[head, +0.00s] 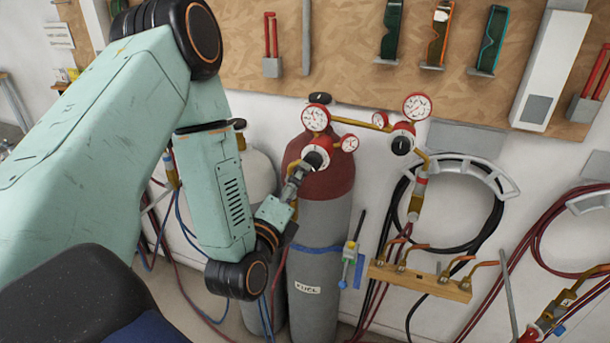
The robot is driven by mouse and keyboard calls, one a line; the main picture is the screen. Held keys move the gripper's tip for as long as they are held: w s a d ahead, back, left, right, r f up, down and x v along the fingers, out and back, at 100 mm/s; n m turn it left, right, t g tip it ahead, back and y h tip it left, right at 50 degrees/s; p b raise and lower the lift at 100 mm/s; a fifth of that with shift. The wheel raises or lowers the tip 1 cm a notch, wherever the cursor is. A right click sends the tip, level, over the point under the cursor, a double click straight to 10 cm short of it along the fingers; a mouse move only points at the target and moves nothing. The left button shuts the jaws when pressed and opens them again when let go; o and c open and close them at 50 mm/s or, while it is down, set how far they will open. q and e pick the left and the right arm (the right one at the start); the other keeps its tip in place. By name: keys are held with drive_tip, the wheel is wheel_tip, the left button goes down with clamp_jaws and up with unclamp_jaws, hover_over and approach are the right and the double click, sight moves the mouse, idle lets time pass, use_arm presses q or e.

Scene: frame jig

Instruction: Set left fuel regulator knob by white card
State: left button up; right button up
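The fuel cylinder (318,245) is grey with a red top and a white label that seems to read FUEL. Its regulators carry white-faced gauges, the left one (315,118) and the right one (416,106). The left knob (318,153), red with a black face, sits just below the left gauge. A similar right knob (401,141) is farther right. My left gripper (305,168) points up at the left knob from below left, its tips at or very near it. Contact and finger opening are too small to tell. My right gripper is out of view. I cannot make out a white card at the knobs.
A second, pale cylinder (256,172) stands partly behind my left arm. A wooden rack (418,279) with copper torch tips is right of the cylinder. Coiled black hose (492,215) hangs on the wall. Goggles (437,35) and tools hang on the board above.

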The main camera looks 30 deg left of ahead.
sight(312, 170)
use_arm(q)
drive_tip(key=w+n, duration=0.3)
drive_tip(key=n, duration=0.4)
drive_tip(key=w+a+n, duration=0.1)
drive_tip(key=w+n, duration=0.2)
drive_tip(key=n, duration=0.4)
drive_tip(key=w+a+f+n+p, duration=0.1)
drive_tip(key=w+n, duration=0.3)
drive_tip(key=n, duration=0.3)
drive_tip(key=shift+w+a, duration=0.1)
drive_tip(key=shift+a, duration=0.1)
drive_tip(key=shift+c, duration=0.3)
drive_tip(key=c, duration=1.1)
drive_tip(key=shift+f+n+g+b, duration=0.1)
drive_tip(key=shift+n+g+b, duration=0.25)
drive_tip(key=shift+n, duration=0.15)
